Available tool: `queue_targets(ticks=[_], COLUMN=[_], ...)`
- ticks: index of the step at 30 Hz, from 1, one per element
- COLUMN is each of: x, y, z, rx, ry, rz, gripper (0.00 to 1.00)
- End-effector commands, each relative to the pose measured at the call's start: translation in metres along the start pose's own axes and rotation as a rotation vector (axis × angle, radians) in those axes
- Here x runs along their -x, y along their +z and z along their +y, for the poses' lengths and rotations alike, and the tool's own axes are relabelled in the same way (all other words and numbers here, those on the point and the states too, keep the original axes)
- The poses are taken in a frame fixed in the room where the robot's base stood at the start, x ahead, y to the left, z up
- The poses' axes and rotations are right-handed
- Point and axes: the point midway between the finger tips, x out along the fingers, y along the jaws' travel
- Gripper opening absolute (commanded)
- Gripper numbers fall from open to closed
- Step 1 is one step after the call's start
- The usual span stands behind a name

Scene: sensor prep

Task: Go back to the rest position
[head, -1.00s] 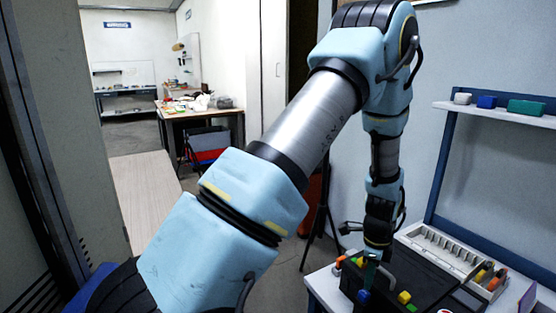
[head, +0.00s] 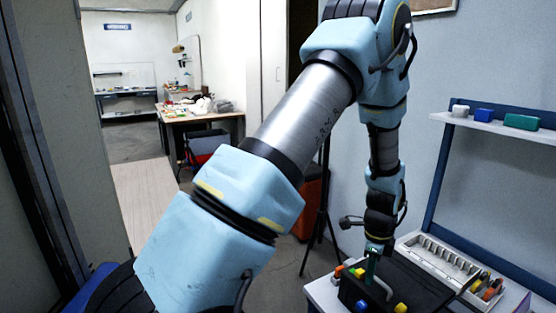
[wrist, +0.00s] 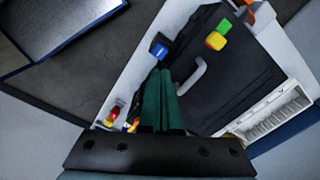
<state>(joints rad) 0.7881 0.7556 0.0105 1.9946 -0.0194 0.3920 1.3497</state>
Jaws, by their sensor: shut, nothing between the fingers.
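My gripper (wrist: 160,98) shows in the wrist view as two green fingers lying close side by side, shut with nothing between them. In the head view my gripper (head: 371,267) points down above the black case (head: 418,284) on the workbench. In the wrist view the black case (wrist: 230,80) with its grey handle (wrist: 192,77) lies beyond and to the right of the fingertips. I cannot tell the exact height of the fingertips above the case.
Small blue (wrist: 160,48), yellow (wrist: 215,41) and red-orange pieces lie on and around the case. A white slotted tray (head: 440,258) stands behind it on the bench. A shelf (head: 500,130) holds small blocks at right. A tripod (head: 322,220) stands behind my arm.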

Motion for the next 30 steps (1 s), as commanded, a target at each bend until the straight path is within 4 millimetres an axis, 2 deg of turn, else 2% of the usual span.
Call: queue_targets(ticks=[3, 12, 16, 20, 23, 27, 30], x=[0.010, 0.010, 0.021, 0.052, 0.081, 0.117, 0.139], y=[0.000, 0.001, 0.016, 0.058, 0.100, 0.152, 0.184], z=[0.000, 0.000, 0.001, 0.010, 0.027, 0.062, 0.093], rx=[0.001, 0.003, 0.084, 0.331, 0.600, 0.986, 1.260], ry=[0.000, -0.001, -0.009, -0.028, -0.046, -0.070, -0.088], rz=[0.000, 0.000, 0.002, 0.009, 0.018, 0.033, 0.045], gripper=[0.00, 0.00, 0.00, 0.00, 0.00, 0.00, 0.00])
